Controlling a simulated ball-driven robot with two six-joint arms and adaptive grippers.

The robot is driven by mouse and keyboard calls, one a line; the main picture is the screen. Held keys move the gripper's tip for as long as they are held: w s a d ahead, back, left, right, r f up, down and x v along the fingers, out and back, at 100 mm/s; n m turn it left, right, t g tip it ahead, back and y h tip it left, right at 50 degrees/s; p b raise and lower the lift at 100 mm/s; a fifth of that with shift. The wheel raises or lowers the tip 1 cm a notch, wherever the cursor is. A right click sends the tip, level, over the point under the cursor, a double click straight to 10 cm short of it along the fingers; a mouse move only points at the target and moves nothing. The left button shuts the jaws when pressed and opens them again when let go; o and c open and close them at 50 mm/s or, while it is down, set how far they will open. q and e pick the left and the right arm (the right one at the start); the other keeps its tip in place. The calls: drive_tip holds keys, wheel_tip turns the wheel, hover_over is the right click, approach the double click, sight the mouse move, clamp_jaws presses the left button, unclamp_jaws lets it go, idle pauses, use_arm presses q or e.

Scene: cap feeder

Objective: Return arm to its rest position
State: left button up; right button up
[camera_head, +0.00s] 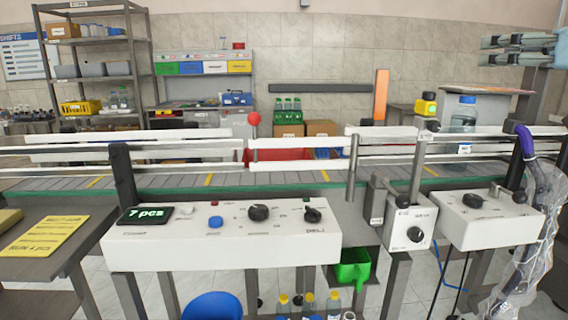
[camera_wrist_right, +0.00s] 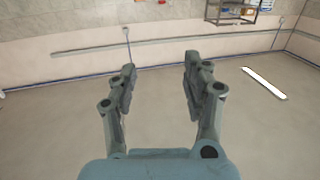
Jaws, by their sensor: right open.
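My right gripper (camera_head: 486,51) shows at the upper right of the head view, raised above the conveyor, with its fingers reaching to the left. In the right wrist view my right gripper (camera_wrist_right: 160,70) is open, its two fingers well apart, with nothing between them. My left gripper is not in view.
A conveyor (camera_head: 300,190) with white rails crosses the view. A white control box (camera_head: 220,250) and a smaller knob box (camera_head: 410,232) stand in front. A clear-sided box (camera_head: 490,108) stands below my right gripper in the picture. A yellow sheet (camera_head: 45,245) lies at left.

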drive_tip(key=s+a+f+g+h, duration=0.1)
drive_tip(key=s+a+f+g, duration=0.15)
drive_tip(key=f, duration=0.55)
drive_tip(key=s+a+f+g+h, duration=0.1)
drive_tip(key=s+a+f, duration=0.15)
drive_tip(key=f, duration=0.45)
drive_tip(key=s+a+f+g, duration=0.15)
drive_tip(key=s+f, duration=0.25)
drive_tip(key=f, duration=0.4)
drive_tip(key=s+a+f+m+g+h, duration=0.1)
drive_tip(key=s+f+g, duration=0.3)
drive_tip(key=s, duration=0.5)
drive_tip(key=s+f+m+g+h, duration=0.1)
drive_tip(key=s+f+g+h, duration=0.1)
drive_tip(key=s+f, duration=0.5)
drive_tip(key=s+a+f+m+g+h, duration=0.1)
drive_tip(key=s+f+g, duration=0.3)
drive_tip(key=s, duration=0.6)
wheel_tip(320, 180, down, 26)
drive_tip(key=d+b, duration=0.1)
drive_tip(key=d, duration=0.2)
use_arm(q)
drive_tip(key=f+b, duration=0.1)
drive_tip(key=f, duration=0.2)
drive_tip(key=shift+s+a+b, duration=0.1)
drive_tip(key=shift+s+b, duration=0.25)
use_arm(e)
drive_tip(key=s+f, duration=1.9)
drive_tip(key=shift+s+d+g, duration=0.35)
drive_tip(key=shift+s+g, duration=0.05)
